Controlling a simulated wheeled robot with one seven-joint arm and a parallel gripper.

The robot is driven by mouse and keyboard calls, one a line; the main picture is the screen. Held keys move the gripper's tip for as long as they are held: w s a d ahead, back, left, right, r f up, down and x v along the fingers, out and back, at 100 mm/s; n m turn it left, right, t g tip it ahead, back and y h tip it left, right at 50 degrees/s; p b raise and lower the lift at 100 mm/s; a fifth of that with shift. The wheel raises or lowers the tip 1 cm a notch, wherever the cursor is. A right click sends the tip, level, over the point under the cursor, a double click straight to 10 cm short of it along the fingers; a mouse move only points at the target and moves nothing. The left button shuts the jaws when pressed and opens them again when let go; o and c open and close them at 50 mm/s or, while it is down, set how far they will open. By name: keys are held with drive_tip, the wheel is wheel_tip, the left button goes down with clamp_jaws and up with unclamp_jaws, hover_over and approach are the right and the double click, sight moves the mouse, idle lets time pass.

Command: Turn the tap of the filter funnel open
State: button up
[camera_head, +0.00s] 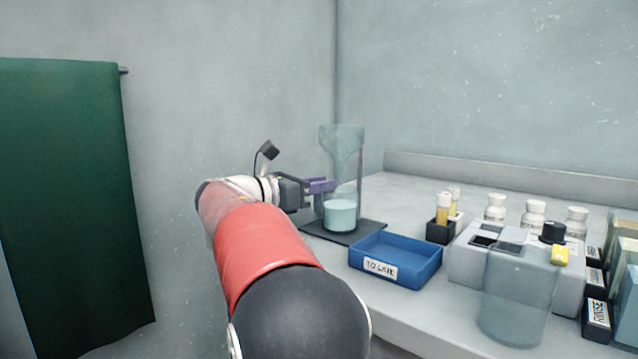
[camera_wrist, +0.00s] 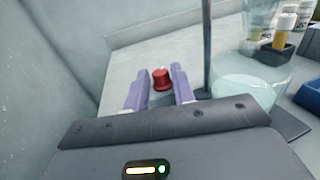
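The clear filter funnel (camera_head: 342,150) stands upright on a dark base plate (camera_head: 352,238) at the back left of the bench. Pale green liquid (camera_head: 340,214) shows in the clear glass at its lower end, which also appears in the wrist view (camera_wrist: 240,92). My gripper (camera_head: 332,186) is at the funnel's left side. In the wrist view its purple fingers (camera_wrist: 160,67) are apart, with a small red knob, seemingly the tap (camera_wrist: 161,80), between them. Gaps show beside the knob, and I cannot tell whether either finger touches it. The tap is hidden in the head view.
A dark upright rod (camera_wrist: 206,45) stands close to the right finger. A blue tray (camera_head: 396,262) lies in front of the funnel. Vials (camera_head: 444,208), a grey unit (camera_head: 465,262), a clear beaker (camera_head: 518,295) and white bottles (camera_head: 534,217) stand to the right. A wall is close on the left.

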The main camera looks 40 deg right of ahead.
drive_tip(key=shift+o, duration=1.4)
drive_tip(key=shift+a, duration=0.1)
drive_tip(key=a, duration=0.2)
drive_tip(key=w+a, duration=0.1)
drive_tip(key=a, duration=0.4)
drive_tip(key=shift+w+a, duration=0.25)
